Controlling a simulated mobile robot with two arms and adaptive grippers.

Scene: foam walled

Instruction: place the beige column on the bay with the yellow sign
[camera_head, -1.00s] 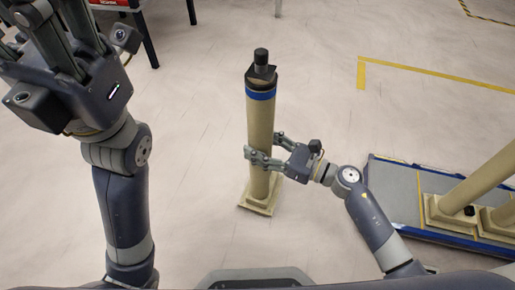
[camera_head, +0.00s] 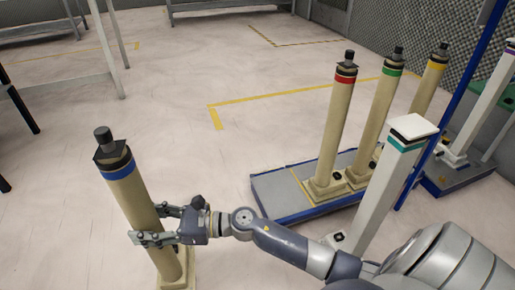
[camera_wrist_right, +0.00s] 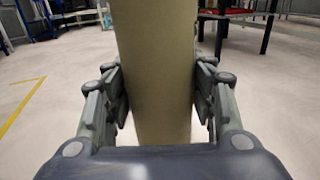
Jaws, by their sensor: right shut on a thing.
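A tall beige column (camera_head: 130,195) with a blue band and a dark cap stands at the left of the head view, leaning slightly in the picture. My right gripper (camera_head: 147,224) is shut around its lower middle. In the right wrist view the column (camera_wrist_right: 155,70) fills the space between the fingers, which touch it on both sides. Its square base (camera_head: 178,280) is partly cut off by the lower edge, so I cannot tell whether it touches the floor. My left gripper is out of view. I cannot make out a yellow sign on any bay.
A low grey-blue platform (camera_head: 275,195) bears beige columns with red (camera_head: 335,125), green (camera_head: 378,115) and yellow (camera_head: 430,85) bands. A white column with a teal band (camera_head: 375,190) stands before it. Yellow tape (camera_head: 270,97) marks the floor behind. Floor between column and platform is clear.

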